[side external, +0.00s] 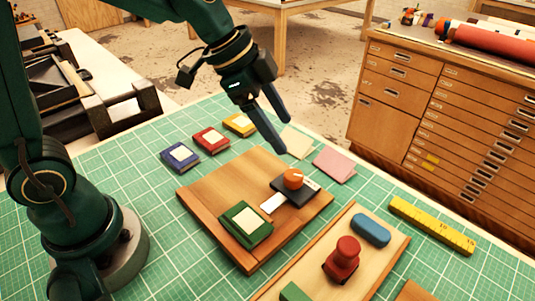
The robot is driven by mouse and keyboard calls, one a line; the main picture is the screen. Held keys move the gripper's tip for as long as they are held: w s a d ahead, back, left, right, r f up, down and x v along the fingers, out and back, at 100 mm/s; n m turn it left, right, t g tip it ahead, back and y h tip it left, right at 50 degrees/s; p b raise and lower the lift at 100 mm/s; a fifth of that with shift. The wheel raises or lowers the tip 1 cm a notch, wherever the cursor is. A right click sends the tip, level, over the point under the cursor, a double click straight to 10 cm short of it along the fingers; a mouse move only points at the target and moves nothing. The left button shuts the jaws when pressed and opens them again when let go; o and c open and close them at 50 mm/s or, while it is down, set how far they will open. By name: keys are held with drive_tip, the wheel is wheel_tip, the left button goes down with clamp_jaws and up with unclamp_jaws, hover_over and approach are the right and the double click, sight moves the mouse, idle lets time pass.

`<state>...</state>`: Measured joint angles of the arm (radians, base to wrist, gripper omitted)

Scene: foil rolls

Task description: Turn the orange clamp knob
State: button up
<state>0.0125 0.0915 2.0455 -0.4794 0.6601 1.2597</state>
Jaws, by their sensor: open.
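The orange clamp knob (293,179) sits on top of a black clamp block (297,192), which lies on the right part of a wooden board (240,176). A pale line marks the knob's top. A white strip (272,203) sticks out from the block's lower left. My gripper (275,133) hangs above and behind the knob, up and left of it in the picture. Its two dark fingers are apart with nothing between them, and they do not touch the knob.
A green block (246,224) sits on the same board. Blue (180,157), red (211,140) and yellow (240,124) blocks lie behind it. A tray (314,257) in front holds a red knobbed stamp (343,258) and a blue piece (371,230). A yellow ruler (431,224) lies right.

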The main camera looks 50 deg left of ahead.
drive_tip(key=g, duration=0.2)
hover_over(293, 174)
drive_tip(key=s+a, duration=0.1)
drive_tip(key=a, duration=0.1)
wheel_tip(293, 174, down, 5)
drive_tip(key=shift+s+d+r, duration=0.1)
drive_tip(key=shift+s+f, duration=0.1)
drive_tip(key=shift+f, duration=0.3)
drive_tip(key=shift+x, duration=2.5)
drive_tip(key=shift+r, duration=0.1)
clamp_jaws()
